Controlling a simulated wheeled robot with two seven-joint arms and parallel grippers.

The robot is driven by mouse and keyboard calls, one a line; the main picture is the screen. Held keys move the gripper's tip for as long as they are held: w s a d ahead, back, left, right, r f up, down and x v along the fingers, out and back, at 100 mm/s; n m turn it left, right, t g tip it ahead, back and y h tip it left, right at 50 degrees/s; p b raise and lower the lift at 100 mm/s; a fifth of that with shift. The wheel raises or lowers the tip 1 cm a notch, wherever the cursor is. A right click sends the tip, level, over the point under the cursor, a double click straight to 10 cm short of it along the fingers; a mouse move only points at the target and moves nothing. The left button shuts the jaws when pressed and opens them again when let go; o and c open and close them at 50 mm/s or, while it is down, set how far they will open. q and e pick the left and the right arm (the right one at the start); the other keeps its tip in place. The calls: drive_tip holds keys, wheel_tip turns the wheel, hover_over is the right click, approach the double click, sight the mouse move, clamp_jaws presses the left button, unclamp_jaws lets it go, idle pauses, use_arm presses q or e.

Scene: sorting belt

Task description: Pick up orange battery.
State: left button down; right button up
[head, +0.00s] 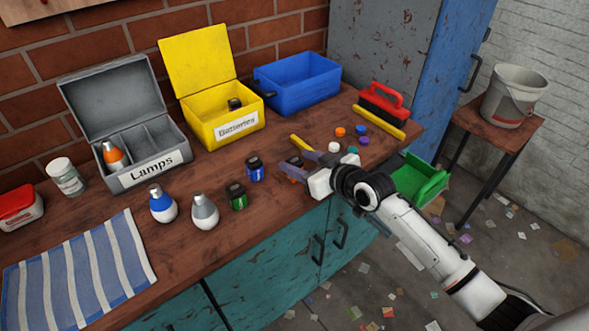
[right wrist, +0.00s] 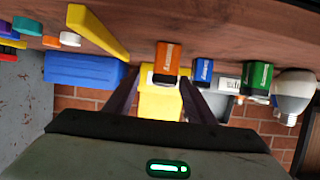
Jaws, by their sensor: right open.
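The orange battery (right wrist: 167,58) stands on the wooden bench, centred between my right gripper's fingers in the right wrist view. In the head view the battery (head: 294,161) is mostly hidden by my right gripper (head: 299,160); its dark top shows. My right gripper is open, low over the bench's front edge, with its fingers pointing at the battery. I cannot tell whether the fingers touch it. My left gripper is not in view.
A blue battery (head: 254,169) and a green battery (head: 236,195) stand left of the orange one, beside a grey bulb (head: 204,212) and a blue bulb (head: 162,204). Behind are the yellow Batteries box (head: 195,131), blue bin (head: 300,95) and Lamps box (head: 128,181). Coloured caps (head: 362,140) lie right.

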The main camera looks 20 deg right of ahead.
sight(290, 159)
drive_tip(key=shift+a+x, duration=0.15)
drive_tip(key=shift+x, duration=1.2)
drive_tip(key=shift+a+x, duration=0.15)
drive_tip(key=shift+x, duration=1.2)
drive_tip(key=shift+r, duration=0.1)
drive_tip(key=c, duration=1.2)
